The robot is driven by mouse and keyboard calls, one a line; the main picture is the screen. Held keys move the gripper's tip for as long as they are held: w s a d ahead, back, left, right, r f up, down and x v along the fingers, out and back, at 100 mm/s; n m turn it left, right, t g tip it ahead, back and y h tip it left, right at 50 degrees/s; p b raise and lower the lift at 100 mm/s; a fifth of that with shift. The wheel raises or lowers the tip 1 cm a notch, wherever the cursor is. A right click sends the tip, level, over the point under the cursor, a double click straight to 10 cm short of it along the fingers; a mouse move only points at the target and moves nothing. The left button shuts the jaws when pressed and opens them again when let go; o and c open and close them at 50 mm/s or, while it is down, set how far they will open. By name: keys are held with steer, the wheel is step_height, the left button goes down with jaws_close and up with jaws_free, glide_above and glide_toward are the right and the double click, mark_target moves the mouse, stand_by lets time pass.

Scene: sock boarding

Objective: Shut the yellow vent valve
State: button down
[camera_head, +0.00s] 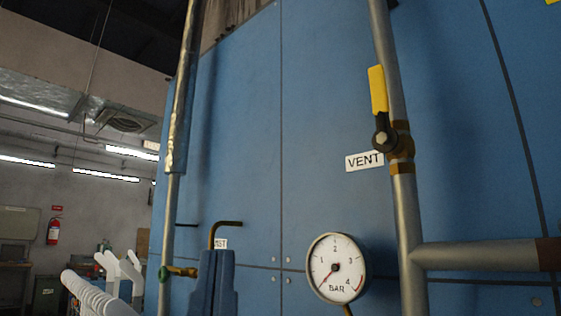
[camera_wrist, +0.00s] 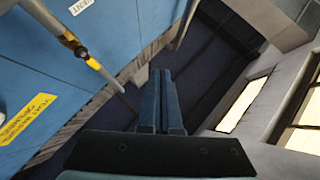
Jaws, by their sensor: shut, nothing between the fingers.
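The yellow vent valve handle (camera_head: 377,90) stands in the upper right of the head view. It points up, nearly parallel to the grey vertical pipe (camera_head: 408,215). Its dark pivot (camera_head: 382,139) sits at the brass valve body (camera_head: 402,148), beside the white VENT label (camera_head: 363,160). My gripper (camera_head: 216,252) shows at the bottom of the head view as blue fingers pointing up, left of and below the valve and apart from it. In the wrist view, the blue fingers (camera_wrist: 161,75) are together with nothing between them. A white label (camera_wrist: 82,5) is cut by the top edge there.
A round pressure gauge (camera_head: 336,268) is below the valve. A horizontal pipe (camera_head: 480,256) branches right. A shiny wrapped pipe (camera_head: 182,90) and a small green-handled tap (camera_head: 165,273) are at left. White shapes (camera_head: 105,285) stand lower left.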

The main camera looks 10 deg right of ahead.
mark_target(381, 106)
steer(key=w+d+r+n+g+h+p, duration=0.1)
steer(key=r+p, duration=0.6)
steer(key=p, duration=0.8)
steer(key=w+d+r+n+g+h+p, duration=0.2)
steer(key=d+r+n+g+h+p, duration=0.2)
steer(key=p, duration=1)
steer(key=w+d+r+n+g+h+p, duration=0.1)
steer(key=d+r+n+g+h+p, duration=0.2)
steer(key=r+n+g+p, duration=0.3)
step_height(381, 106, up, 5)
steer(key=g+h+p, duration=0.1)
steer(key=p, duration=0.8)
steer(key=shift+w+r+h+p, duration=0.15)
steer(key=shift+h+p, duration=0.15)
steer(key=shift+h, duration=0.1)
steer(key=w+d+p, duration=0.5)
steer(key=d+p, duration=0.1)
steer(key=d, duration=0.2)
steer(key=shift+w, duration=0.15)
steer(key=shift+b, duration=0.35)
